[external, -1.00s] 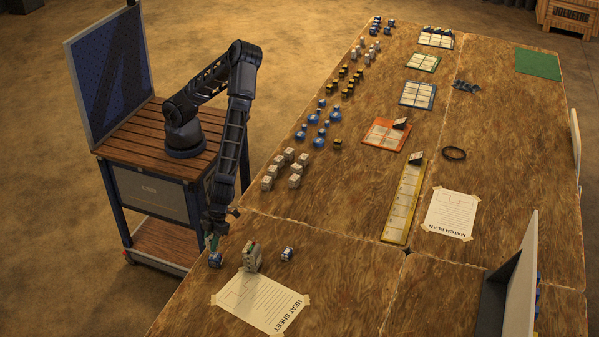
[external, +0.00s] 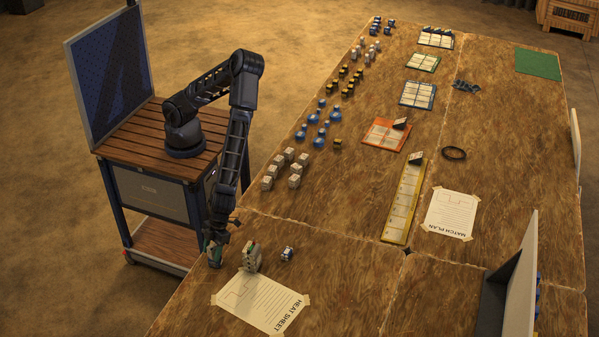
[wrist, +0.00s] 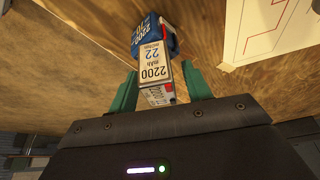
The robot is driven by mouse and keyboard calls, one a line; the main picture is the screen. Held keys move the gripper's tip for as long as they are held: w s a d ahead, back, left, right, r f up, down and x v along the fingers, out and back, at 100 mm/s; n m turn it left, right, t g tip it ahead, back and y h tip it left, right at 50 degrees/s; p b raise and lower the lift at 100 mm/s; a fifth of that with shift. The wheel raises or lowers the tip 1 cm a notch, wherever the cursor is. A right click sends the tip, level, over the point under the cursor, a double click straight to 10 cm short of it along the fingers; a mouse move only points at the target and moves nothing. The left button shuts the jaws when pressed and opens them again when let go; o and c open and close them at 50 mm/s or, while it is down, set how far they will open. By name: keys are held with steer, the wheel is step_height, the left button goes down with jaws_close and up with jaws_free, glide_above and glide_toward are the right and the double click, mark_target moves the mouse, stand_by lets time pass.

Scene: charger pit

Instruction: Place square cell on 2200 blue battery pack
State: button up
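A blue battery pack (wrist: 150,35) labelled 2200 stands on the table, seen beyond my fingertips in the wrist view. A white square cell (wrist: 155,73) labelled 2200 mAh shows close in front of it, between my green fingers; whether it rests on the pack cannot be told. My gripper (wrist: 160,80) points down over them. Its fingers are apart, with a gap showing on the cell's right side. In the external view my gripper (external: 215,252) is low at the table's near left edge and hides most of the pack.
A tall pale stack (external: 251,257) and a small blue-and-white pack (external: 287,254) stand just right of my gripper. A taped heat sheet (external: 262,301) lies in front. Several white cells (external: 295,168) stand farther back. The table edge and floor are close on the left.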

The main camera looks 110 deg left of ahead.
steer(key=v, duration=1.2)
steer(key=a+r+n+t+y, duration=0.2)
steer(key=a+r+n, duration=0.3)
steer(key=a+r, duration=0.65)
steer(key=a+r+n+t+y, duration=0.2)
steer(key=a+r+n, duration=0.35)
steer(key=a, duration=1.15)
steer(key=s+a+r+n+t, duration=0.1)
steer(key=s+a+r+n, duration=0.5)
steer(key=s+a, duration=0.4)
steer(key=s+a+r+n+t, duration=0.1)
steer(key=s+a+r+n, duration=0.4)
steer(key=s+a, duration=0.5)
steer(key=shift+s+a+r+n, duration=0.15)
steer(key=shift+s+r+n, duration=0.1)
steer(key=shift+r+n, duration=0.2)
